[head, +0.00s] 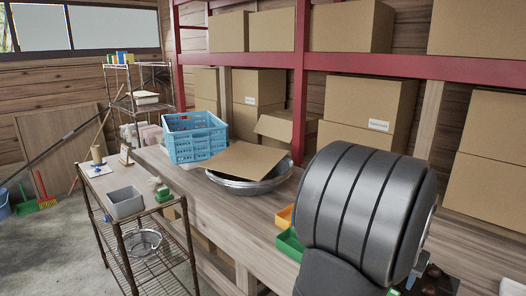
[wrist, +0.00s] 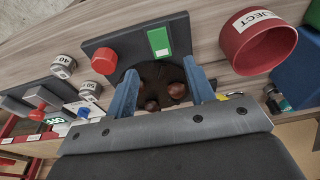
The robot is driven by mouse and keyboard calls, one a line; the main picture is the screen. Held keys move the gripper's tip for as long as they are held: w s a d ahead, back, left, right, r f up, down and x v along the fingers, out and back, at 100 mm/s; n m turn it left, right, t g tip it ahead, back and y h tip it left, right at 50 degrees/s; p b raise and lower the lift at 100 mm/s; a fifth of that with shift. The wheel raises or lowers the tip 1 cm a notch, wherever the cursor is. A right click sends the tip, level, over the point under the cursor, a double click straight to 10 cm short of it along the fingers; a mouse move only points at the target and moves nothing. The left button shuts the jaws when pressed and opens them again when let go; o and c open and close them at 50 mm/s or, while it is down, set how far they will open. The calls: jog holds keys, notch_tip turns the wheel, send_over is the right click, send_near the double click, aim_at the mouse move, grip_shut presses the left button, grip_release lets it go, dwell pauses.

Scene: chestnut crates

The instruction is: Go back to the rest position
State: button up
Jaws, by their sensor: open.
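My gripper (wrist: 160,68) shows in the wrist view with its two blue fingers apart. Between and below the fingers is a dark round pan or hollow with several brown chestnuts (wrist: 174,91) in it. I see nothing held between the fingers, though the depth between them and the chestnuts is hard to judge. In the head view my large grey arm link fills the lower right, and I cannot make out the fingers there.
Close to the gripper are a red knob (wrist: 104,61), a green-and-white panel (wrist: 158,40), a red REJECT cup (wrist: 258,45) and grey weights (wrist: 64,64). A blue crate (head: 194,140), a metal bowl (head: 240,186) and a green tray (head: 289,245) stand on the bench.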

jog(key=f, duration=0.4)
jog(key=w+d+f, duration=0.1)
jog(key=f, duration=0.2)
jog(key=shift+w+d+f, duration=0.1)
jog(key=shift+d+f, duration=0.05)
jog(key=shift+f, duration=0.25)
jog(key=shift+w+d+r+g+y, duration=0.1)
jog(key=shift+w+d+g+y, duration=0.05)
jog(key=shift+g+y, duration=0.55)
jog(key=shift+r, duration=0.15)
notch_tip(320, 180, up, 17)
notch_tip(320, 180, down, 8)
jog(key=d, duration=0.1)
jog(key=shift+w, duration=0.4)
jog(key=shift+r, duration=0.1)
